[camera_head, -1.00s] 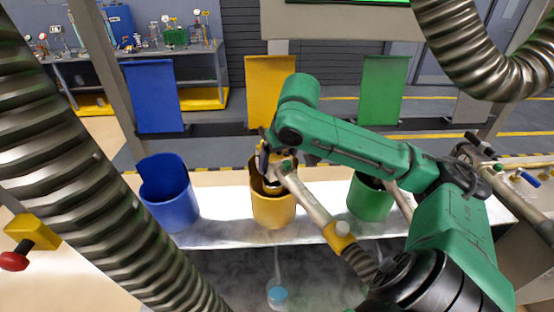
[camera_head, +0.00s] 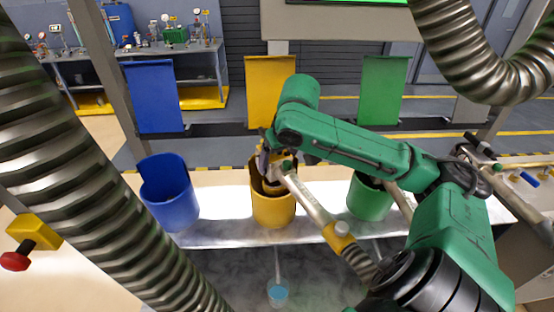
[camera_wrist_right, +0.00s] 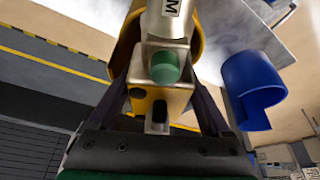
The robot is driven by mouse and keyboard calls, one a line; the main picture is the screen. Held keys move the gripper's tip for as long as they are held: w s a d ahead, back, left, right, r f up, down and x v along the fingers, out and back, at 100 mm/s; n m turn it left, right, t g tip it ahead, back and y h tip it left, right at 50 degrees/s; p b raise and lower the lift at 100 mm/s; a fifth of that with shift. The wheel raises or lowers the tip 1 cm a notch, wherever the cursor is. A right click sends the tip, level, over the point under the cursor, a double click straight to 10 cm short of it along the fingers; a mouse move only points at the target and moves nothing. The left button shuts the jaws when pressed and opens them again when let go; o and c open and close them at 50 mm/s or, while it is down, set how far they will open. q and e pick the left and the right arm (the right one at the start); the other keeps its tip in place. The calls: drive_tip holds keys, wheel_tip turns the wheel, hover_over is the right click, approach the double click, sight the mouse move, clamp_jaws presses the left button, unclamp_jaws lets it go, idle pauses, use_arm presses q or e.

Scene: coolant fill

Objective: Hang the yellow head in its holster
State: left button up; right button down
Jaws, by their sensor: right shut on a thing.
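My right gripper (camera_head: 268,160) is shut on the yellow head (camera_wrist_right: 158,103), a yellow block with a green button and a grey metal tube. In the right wrist view one finger lies on each side of the block. The yellow holster (camera_head: 273,212) is an open-topped cup on the pale bench. The head and fingertips are at its mouth, with the head's lower part hidden by its wall. I cannot tell how deep the head sits or whether it rests on anything. The tube slants down right to a yellow collar and ribbed hose. My left gripper is not in view.
A blue holster (camera_head: 170,205) stands to the left and a green holster (camera_head: 368,198) to the right, with a metal tube in it. Blue, yellow and green panels stand behind. Large ribbed hoses cross the left side and top right. A small clear container (camera_head: 278,292) shows below.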

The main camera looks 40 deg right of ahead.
drive_tip(key=shift+f+b, duration=1.45)
drive_tip(key=shift+f, duration=0.3)
unclamp_jaws()
drive_tip(key=shift+f, duration=0.1)
drive_tip(key=v, duration=0.6)
drive_tip(key=shift+w, duration=0.1)
drive_tip(key=p+v, duration=0.2)
drive_tip(key=v, duration=0.7)
drive_tip(key=shift+f, duration=0.15)
drive_tip(key=shift+f, duration=0.1)
